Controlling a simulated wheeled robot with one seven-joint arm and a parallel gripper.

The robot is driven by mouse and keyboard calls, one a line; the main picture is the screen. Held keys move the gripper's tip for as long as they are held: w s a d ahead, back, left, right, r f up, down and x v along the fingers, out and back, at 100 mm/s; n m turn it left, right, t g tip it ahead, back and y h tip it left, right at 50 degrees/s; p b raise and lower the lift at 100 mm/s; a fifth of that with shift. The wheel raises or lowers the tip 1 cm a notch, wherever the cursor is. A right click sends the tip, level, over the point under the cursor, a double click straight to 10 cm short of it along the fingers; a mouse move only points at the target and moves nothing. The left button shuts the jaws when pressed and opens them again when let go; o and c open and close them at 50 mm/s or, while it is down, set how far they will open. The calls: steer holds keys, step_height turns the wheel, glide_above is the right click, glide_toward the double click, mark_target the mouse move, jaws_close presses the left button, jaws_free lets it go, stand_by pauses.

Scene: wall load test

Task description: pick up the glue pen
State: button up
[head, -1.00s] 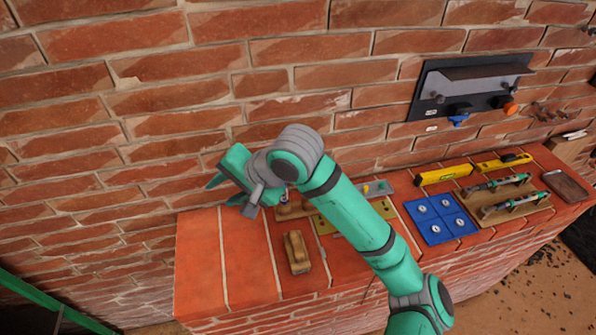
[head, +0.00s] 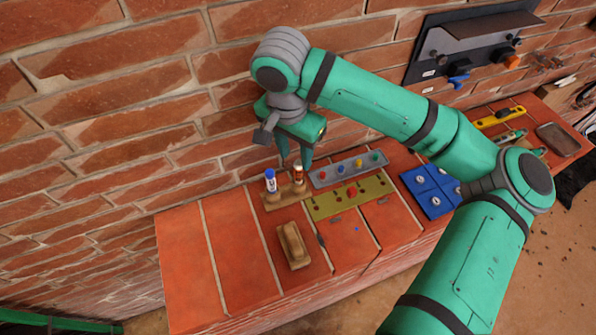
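A white pen-like tube with a blue cap (head: 270,181) stands upright in the left part of a small wooden stand (head: 285,198) on the brick ledge; it looks like the glue pen, though no label is readable. A brown bottle-like item (head: 298,176) stands upright at the right end of the same stand. My gripper (head: 295,164) points down with its two fingers apart and nothing visible between them. Its fingertips are just above the brown item, up and to the right of the blue-capped tube. I cannot tell whether they touch the brown item.
A grey strip with coloured knobs (head: 348,171) and a yellow-green strip with holes (head: 340,200) lie right of the stand. A wooden block (head: 293,246) lies in front. A blue panel (head: 425,190) is partly behind my arm. The ledge's left side is clear; brick wall stands behind.

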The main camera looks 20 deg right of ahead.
mark_target(299, 171)
steer(key=f, duration=0.4)
steer(key=d+f, duration=0.1)
steer(key=f, duration=0.1)
steer(key=shift+s+f, duration=0.1)
steer(key=shift+s, duration=0.05)
steer(key=shift+f, duration=0.6)
jaws_close()
